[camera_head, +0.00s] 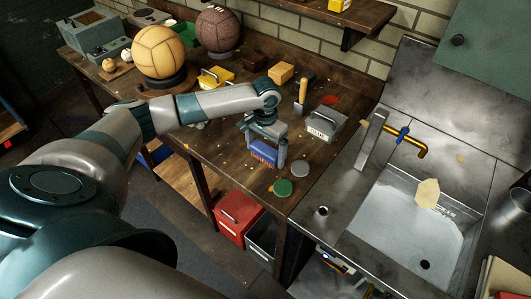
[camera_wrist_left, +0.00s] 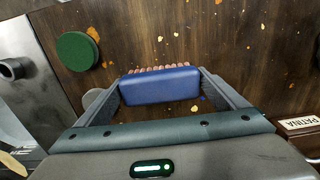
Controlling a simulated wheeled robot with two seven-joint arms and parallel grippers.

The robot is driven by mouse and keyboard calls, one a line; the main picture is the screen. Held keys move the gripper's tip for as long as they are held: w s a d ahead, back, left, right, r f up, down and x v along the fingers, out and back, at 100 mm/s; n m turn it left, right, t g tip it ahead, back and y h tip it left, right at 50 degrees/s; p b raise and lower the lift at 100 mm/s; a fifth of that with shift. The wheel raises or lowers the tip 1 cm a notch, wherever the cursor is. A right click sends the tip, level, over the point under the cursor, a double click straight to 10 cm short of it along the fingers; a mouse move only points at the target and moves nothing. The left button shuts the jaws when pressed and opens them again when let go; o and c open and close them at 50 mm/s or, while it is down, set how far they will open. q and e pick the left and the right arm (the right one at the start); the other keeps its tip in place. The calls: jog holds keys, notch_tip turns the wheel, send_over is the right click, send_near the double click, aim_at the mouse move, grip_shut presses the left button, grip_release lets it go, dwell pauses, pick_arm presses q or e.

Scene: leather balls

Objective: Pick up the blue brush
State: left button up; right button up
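The blue brush (camera_head: 263,151) has a blue back and reddish-brown bristles, and is over the wooden workbench (camera_head: 225,150) near its front edge. In the left wrist view the brush (camera_wrist_left: 160,87) fills the gap between the fingers, its blue back toward the camera and its bristles on the far side. My left gripper (camera_head: 265,157) reaches down from above, with one finger against each end of the brush; it also shows in the left wrist view (camera_wrist_left: 160,84). I cannot tell whether the bristles touch the bench. My right gripper is not in view.
A green tin (camera_head: 283,187) and a grey tin (camera_head: 301,168) lie close to the brush. A grey box (camera_head: 326,124) and a wooden-handled tool (camera_head: 301,92) stand behind. Two balls (camera_head: 159,52) (camera_head: 218,30) are further left. A metal sink (camera_head: 410,220) is at right.

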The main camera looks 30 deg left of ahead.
aim_at(266, 148)
pick_arm(q)
jog(key=c, duration=0.6)
jog(key=shift+c, duration=0.2)
jog(key=shift+r, duration=0.15)
jog(key=shift+r+b, duration=0.45)
jog(key=shift+r, duration=0.1)
notch_tip(266, 148, up, 2)
jog(key=shift+w+r+b, duration=0.1)
jog(key=shift+r+b, duration=0.15)
jog(key=shift+b, duration=0.35)
jog(key=w+d+r+b, duration=0.3)
jog(key=w+d+r, duration=0.3)
jog(key=d, duration=0.4)
jog(key=shift+r+b, duration=0.35)
jog(key=shift+r, duration=0.2)
